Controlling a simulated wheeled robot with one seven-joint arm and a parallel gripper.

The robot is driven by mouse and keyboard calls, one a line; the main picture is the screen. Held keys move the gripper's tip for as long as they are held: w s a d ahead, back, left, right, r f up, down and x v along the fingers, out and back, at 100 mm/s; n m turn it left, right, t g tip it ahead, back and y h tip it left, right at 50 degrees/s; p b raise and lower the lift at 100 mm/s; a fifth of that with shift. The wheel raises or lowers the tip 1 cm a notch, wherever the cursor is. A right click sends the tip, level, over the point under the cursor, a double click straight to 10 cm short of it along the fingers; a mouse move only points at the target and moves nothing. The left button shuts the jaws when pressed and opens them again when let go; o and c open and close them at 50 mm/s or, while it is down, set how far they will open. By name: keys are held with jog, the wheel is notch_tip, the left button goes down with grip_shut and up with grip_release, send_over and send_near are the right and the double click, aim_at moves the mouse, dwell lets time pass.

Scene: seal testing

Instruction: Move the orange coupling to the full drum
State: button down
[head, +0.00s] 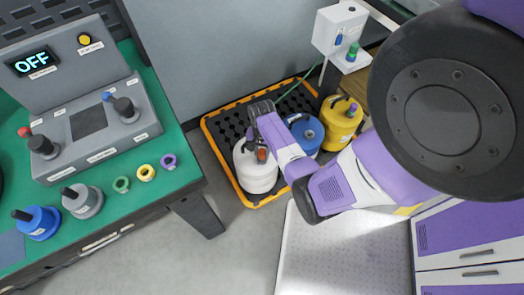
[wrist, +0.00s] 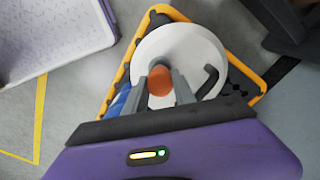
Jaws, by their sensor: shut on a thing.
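The orange coupling (wrist: 160,79) is between the two fingers of my gripper (wrist: 164,88) in the wrist view. In the head view it shows as a small orange patch (head: 262,155) by my gripper (head: 260,147), at the top of the white drum (head: 256,178). The white drum's round top (wrist: 195,48), with a dark handle, lies behind the coupling in the wrist view. I cannot tell whether the coupling touches the drum. A blue drum (head: 307,132) and a yellow drum (head: 341,127) stand to its right. No fill level is readable on the drums.
The drums stand in a black tray with an orange rim (head: 226,166). A white box (head: 340,27) with a green hose is behind. The green bench (head: 190,172) at left bears an OFF panel (head: 62,58) and several coloured rings. A white platform (head: 340,262) is in front.

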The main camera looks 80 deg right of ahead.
jog(key=shift+f, duration=0.35)
jog(key=c, duration=0.9)
grip_release()
jog(key=shift+c, duration=0.2)
notch_tip(320, 180, up, 8)
jog(key=shift+f+p, duration=0.1)
jog(key=shift+p, duration=0.7)
